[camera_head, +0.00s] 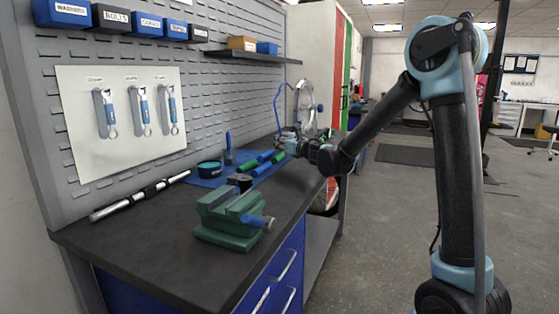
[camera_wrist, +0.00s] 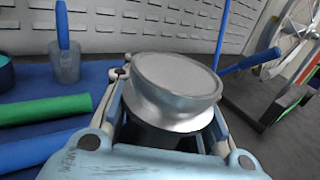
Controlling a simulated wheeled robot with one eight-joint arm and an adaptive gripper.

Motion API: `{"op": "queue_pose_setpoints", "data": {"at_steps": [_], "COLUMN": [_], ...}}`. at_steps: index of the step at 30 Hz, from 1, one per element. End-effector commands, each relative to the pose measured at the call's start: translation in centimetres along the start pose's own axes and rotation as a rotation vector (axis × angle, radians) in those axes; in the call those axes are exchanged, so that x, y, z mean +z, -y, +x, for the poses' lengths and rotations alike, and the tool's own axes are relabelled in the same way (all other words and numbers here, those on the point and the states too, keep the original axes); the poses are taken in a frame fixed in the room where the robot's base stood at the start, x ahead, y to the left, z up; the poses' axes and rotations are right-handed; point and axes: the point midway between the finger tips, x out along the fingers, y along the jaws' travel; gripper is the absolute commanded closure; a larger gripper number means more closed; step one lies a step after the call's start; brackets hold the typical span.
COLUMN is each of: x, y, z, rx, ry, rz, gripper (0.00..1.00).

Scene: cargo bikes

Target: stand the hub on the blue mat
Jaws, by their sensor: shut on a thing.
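My gripper (camera_wrist: 168,108) is shut on the hub (camera_wrist: 178,88), a silvery metal piece with a wide round flange and pale flat face, seen large in the wrist view. In the head view my gripper (camera_head: 290,144) is at the far right end of the blue mat (camera_head: 206,181), and the hub is too small to tell there. The mat also shows in the wrist view (camera_wrist: 97,76), to the left of and behind the hub. The hub's lower part is hidden by my gripper, so I cannot tell whether it touches anything.
Green and blue grips (camera_head: 250,166) lie on the mat, left of my gripper. A teal round tin (camera_head: 209,168) and a blue-handled brush (camera_head: 228,150) stand farther left. A green vise (camera_head: 230,215) is nearer on the bench. A wheel (camera_head: 306,106) on a stand is behind.

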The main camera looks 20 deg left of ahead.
Motion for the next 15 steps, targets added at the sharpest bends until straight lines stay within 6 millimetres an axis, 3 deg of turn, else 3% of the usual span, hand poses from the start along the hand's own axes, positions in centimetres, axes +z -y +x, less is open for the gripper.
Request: {"op": "queue_pose_setpoints", "data": {"at_steps": [3, 15], "x": [-1.8, -5.6], "y": [0.1, 0.1], "z": [0.0, 0.0], "rx": [-0.001, -0.002], "ry": [0.000, 0.001], "rz": [0.000, 0.001], "gripper": [1.00, 1.00]}}
